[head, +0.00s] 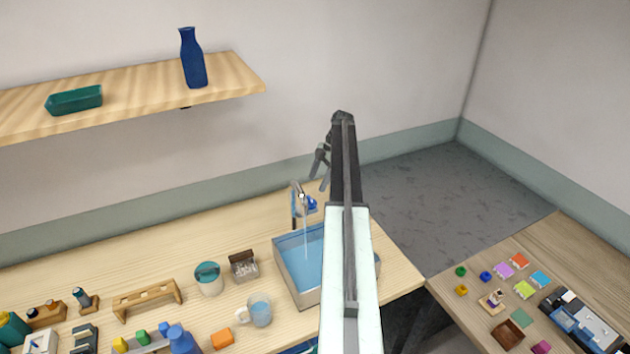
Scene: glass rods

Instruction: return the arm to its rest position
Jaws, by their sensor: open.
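My arm reaches from the bottom middle of the head view up and away, past the sink at the table's right end. My gripper (320,163) shows at its far end, left of the dark upper link, small and partly hidden by the arm. Its fingers look apart, and I see nothing held between them. It appears above and behind the tap (299,200) in the picture; the exact distance is hard to tell.
Water runs from the tap into the sink basin (283,268), partly hidden behind my arm. A glass mug (260,309), a teal-topped cup (208,280) and a small box (243,265) stand left of it. A shelf (140,93) holds a blue vase (193,60). A second table (450,310) is right.

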